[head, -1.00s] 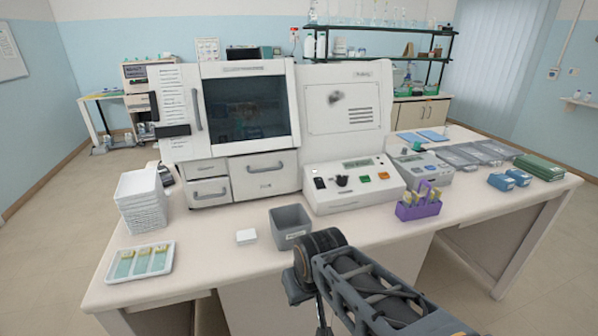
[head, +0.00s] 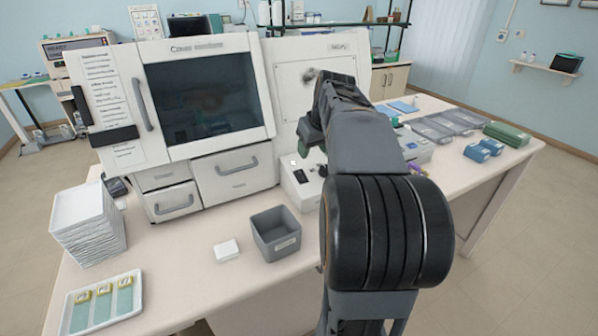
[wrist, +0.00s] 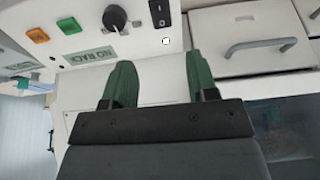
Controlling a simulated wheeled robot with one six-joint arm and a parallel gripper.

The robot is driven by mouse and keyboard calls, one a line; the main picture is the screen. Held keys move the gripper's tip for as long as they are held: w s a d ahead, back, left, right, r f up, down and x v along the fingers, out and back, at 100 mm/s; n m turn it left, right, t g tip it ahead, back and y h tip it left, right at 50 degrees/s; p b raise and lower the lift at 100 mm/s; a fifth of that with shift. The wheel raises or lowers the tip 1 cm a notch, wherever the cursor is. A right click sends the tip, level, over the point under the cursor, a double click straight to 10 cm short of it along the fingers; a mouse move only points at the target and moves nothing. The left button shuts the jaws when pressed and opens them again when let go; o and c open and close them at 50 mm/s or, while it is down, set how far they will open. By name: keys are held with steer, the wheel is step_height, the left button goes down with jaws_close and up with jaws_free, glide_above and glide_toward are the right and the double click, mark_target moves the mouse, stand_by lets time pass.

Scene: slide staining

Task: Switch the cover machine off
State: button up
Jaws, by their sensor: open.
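The cover machine (head: 258,160) is a large white unit with a dark window and drawers. Its control panel (head: 308,196) is mostly hidden behind my arm in the head view. A black rocker switch (head: 300,176) shows at the panel's left end, and it also shows at the top edge of the wrist view (wrist: 160,13). A black knob (wrist: 116,19) is beside it, with a green button (wrist: 68,25) and an orange button (wrist: 38,34) further along. My gripper (wrist: 160,68) is open and empty, its green fingers apart, below the switch in the wrist view. I see no contact with the switch.
A grey bin (head: 276,236), a small white box (head: 227,250), a slide tray (head: 103,304) and stacked white trays (head: 86,224) stand on the bench at left. Blue boxes (head: 484,149) and a green case (head: 507,134) are at right. The front bench is partly clear.

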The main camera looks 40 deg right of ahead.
mark_target(303, 178)
steer(key=x, duration=1.3)
steer(key=shift+f, duration=0.15)
steer(key=shift+p, duration=0.3)
steer(key=c, duration=0.9)
steer(key=r+p, duration=0.1)
steer(key=p, duration=0.1)
steer(key=shift+w+g+p, duration=0.1)
steer(key=shift+g+p, duration=0.6)
steer(key=shift+p, duration=0.3)
steer(key=shift+w+g+p, duration=0.15)
steer(key=shift+g+p, duration=0.35)
steer(key=shift+p, duration=0.5)
steer(key=shift+f, duration=0.2)
